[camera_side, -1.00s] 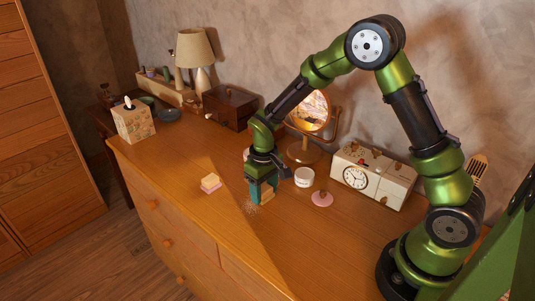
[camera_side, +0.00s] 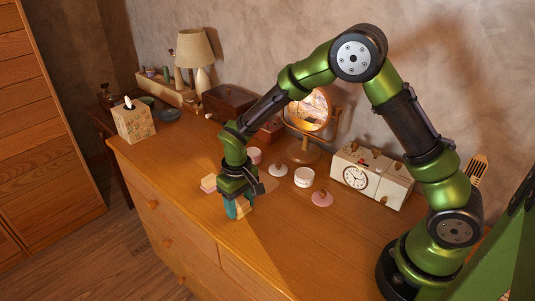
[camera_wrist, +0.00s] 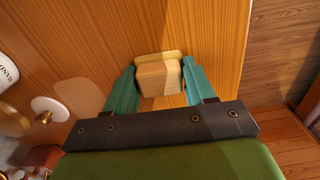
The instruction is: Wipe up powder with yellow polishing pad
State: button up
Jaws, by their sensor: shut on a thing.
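My gripper (camera_side: 238,209) is low over the front part of the wooden dresser top, its teal fingers pointing down. In the wrist view my gripper (camera_wrist: 160,82) is shut on the yellow polishing pad (camera_wrist: 160,77), a pale block with a yellowish layer at its far edge. A sliver of the pad (camera_side: 248,211) shows beside the fingers in the side view. The pad is at or just above the surface; contact cannot be told.
Behind are a mirror (camera_side: 308,110) and clock box (camera_side: 372,176). The dresser's front edge is close; the front-right top is clear.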

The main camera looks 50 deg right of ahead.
aim_at(269, 190)
jog(key=shift+s+d, duration=0.1)
jog(key=shift+d, duration=5.4)
jog(key=shift+a, duration=5.55)
jog(key=shift+d+r, duration=0.1)
jog(key=shift+r, duration=4)
